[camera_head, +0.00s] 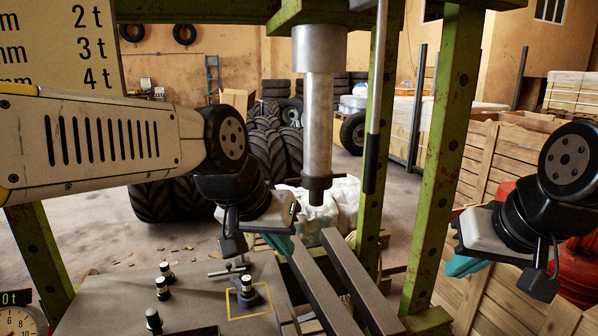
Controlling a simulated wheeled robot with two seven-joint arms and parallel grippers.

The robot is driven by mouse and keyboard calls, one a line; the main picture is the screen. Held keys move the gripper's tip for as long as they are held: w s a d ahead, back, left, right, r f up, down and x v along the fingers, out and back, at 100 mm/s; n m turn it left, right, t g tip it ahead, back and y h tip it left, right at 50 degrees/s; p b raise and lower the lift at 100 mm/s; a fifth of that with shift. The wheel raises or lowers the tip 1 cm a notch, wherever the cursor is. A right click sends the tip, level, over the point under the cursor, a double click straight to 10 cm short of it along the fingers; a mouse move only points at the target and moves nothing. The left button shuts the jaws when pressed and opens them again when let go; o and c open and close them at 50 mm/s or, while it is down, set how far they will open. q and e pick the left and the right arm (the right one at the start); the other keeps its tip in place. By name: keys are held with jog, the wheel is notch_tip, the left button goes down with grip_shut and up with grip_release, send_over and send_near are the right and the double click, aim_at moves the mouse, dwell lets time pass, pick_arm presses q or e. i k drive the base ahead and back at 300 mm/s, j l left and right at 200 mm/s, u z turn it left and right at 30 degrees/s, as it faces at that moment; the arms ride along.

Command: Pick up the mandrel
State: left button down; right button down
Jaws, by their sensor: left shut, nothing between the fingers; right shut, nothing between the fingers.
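Several small dark pegs with silver tops stand on a grey plate (110,300) at the lower left; I cannot tell for sure which is the mandrel. One peg (246,292) stands upright inside a yellow square outline. Others stand to its left, at the back (166,270), in the middle (162,288) and in front (153,320). My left gripper (279,244), with teal fingers, is shut and empty, above and right of the outlined peg. My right gripper (463,266) is shut and empty at the right, far from the plate.
A green press frame (440,150) stands ahead, its steel ram (318,100) hanging in the middle. Two grey beams (345,285) lie below the ram. Wooden crates (500,160) and red objects (580,270) are at right. Tyres (270,150) lie behind.

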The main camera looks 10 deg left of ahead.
aim_at(248, 290)
jog(key=i+j+u, duration=0.1)
jog(key=u, duration=0.65)
jog(key=i+u, duration=0.15)
jog(key=u, duration=0.25)
jog(key=i+u, duration=0.1)
jog(key=u, duration=0.3)
